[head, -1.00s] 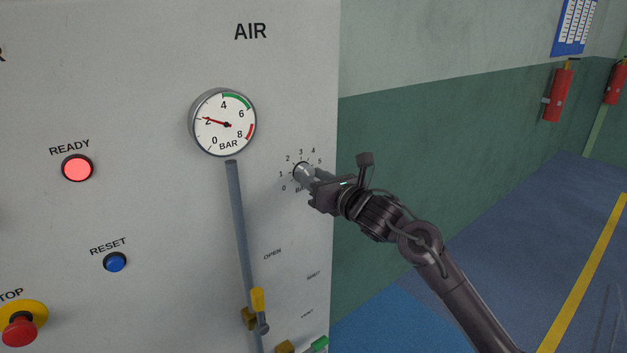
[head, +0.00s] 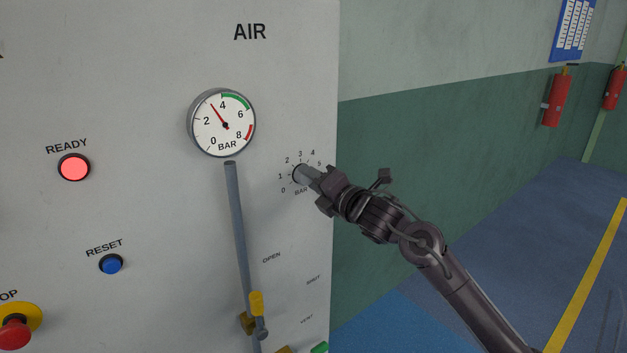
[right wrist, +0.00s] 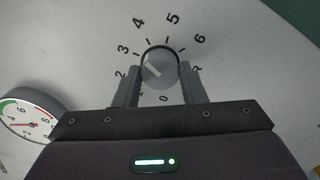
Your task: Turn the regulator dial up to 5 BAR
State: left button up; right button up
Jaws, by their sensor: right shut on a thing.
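The regulator dial (head: 303,174) is a small grey knob on the grey panel, inside a printed scale. In the right wrist view the dial (right wrist: 158,72) shows a white mark pointing up-left, roughly toward 3. My right gripper (head: 312,178) is shut on the dial; its two fingers (right wrist: 159,85) stand on either side of it. The round pressure gauge (head: 222,123) has its red needle between 2 and 4, near 3 BAR; it also shows in the right wrist view (right wrist: 30,115). My left gripper is not in view.
Left on the panel are a lit red READY lamp (head: 74,167), a blue RESET button (head: 111,264) and a red stop button (head: 14,333). A grey pipe with a yellow-handled valve (head: 257,303) runs below the gauge. The floor right of the panel is clear.

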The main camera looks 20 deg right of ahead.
jog(key=m+p, duration=0.3)
jog(key=m, duration=0.8)
jog(key=shift+f, duration=0.1)
jog(key=shift+m+p, duration=0.3)
dwell(0.3)
jog(key=o, duration=1)
jog(key=b+v, duration=0.2)
jog(key=v, duration=0.5)
jog(key=shift+s+d+b, duration=0.15)
jog(key=shift+s+b, duration=0.2)
